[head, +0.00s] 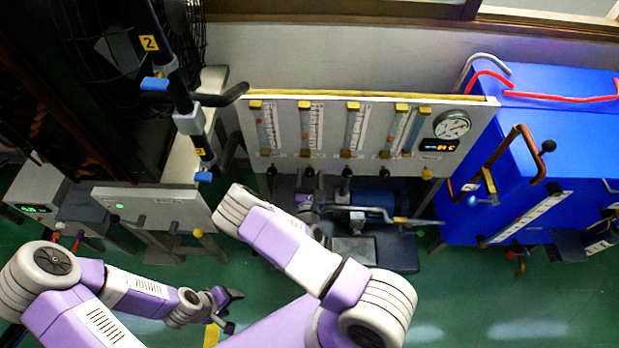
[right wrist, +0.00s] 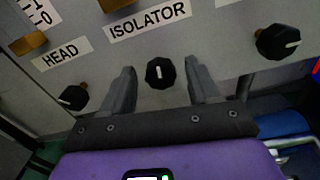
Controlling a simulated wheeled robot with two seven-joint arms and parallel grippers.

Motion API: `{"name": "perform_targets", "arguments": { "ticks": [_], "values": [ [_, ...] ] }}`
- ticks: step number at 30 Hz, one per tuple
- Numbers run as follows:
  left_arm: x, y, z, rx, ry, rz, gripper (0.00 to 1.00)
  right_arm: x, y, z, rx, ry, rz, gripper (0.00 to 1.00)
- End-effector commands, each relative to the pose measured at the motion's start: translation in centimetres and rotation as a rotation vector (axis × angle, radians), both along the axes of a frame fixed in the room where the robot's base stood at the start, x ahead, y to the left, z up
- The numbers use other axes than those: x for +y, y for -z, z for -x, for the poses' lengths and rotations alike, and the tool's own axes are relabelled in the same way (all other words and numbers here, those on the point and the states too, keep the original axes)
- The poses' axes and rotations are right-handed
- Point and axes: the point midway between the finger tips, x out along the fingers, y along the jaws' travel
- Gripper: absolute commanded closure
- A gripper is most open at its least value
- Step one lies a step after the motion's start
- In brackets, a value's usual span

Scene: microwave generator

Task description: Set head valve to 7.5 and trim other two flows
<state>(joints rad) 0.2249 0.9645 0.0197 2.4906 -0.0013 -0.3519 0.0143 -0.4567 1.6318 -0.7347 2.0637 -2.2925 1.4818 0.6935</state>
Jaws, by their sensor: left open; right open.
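A pale flow panel (head: 330,128) stands ahead, with several vertical flow tubes and a row of black knobs along its lower edge. In the right wrist view the HEAD knob (right wrist: 72,97) is at lower left, the ISOLATOR knob (right wrist: 160,73) is in the middle, and a third knob (right wrist: 277,41) is at right. My right gripper (right wrist: 162,80) is open, its fingers on either side of the ISOLATOR knob; contact cannot be told. In the head view my right arm partly hides this gripper. My left gripper (head: 232,310) is open and empty, low over the floor. Tube readings are too small to read.
A round gauge (head: 452,125) and small display sit at the panel's right. A blue cabinet (head: 565,125) with pipes stands at right. Pump equipment (head: 375,245) is below the panel. A grey box (head: 150,205) and dark rack stand left. Green floor is clear at front right.

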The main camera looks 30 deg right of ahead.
Motion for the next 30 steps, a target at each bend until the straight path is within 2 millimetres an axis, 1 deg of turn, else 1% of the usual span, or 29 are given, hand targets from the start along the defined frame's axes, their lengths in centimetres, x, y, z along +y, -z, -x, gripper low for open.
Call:
{"name": "perform_targets", "arguments": {
  "ticks": [3,4,12,14,15,22,30],
  "values": [
    [0.0,0.0,0.0,0.000,0.000,0.000,0.39,0.0,0.0,0.0,0.000,0.001,0.000,0.39],
    [0.0,0.0,0.0,0.000,0.000,0.000,0.39,0.0,0.0,0.0,0.000,0.001,0.000,0.42],
    [0.0,0.0,0.0,0.000,0.000,0.000,0.39,0.0,0.0,0.0,0.000,0.001,-0.001,0.84],
    [0.0,0.0,0.0,0.000,0.000,0.000,0.39,0.0,0.0,0.0,0.000,0.001,-0.001,0.93],
    [0.0,0.0,0.0,0.000,0.000,0.000,0.39,0.0,0.0,0.0,0.000,0.001,0.000,0.95],
    [0.0,-1.2,0.0,0.000,0.000,0.000,0.39,0.0,-0.2,0.0,0.055,0.001,0.088,0.95],
    [0.0,-1.2,0.0,0.000,0.000,0.000,0.39,0.0,0.0,0.0,0.065,0.002,0.106,0.95]
  ]
}}
